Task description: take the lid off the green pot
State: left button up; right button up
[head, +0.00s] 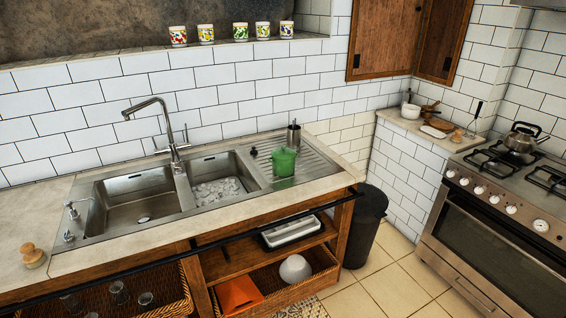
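The green pot (284,163) stands upright on the ribbed drainboard (318,163) at the right end of the steel sink. It is small in the head view. Its upper part looks uneven, and I cannot clearly make out the lid or tell how it sits. Neither of my grippers shows in the head view.
A dark metal cylinder (294,136) stands just behind the pot. The tall faucet (168,130) and two basins are to its left. Open shelves with an orange item (238,295) and a white bowl (295,268) are below. A dark bin (366,222) and stove (500,200) are right.

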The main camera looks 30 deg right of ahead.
aim_at(283, 153)
jog(key=i+l, duration=0.8)
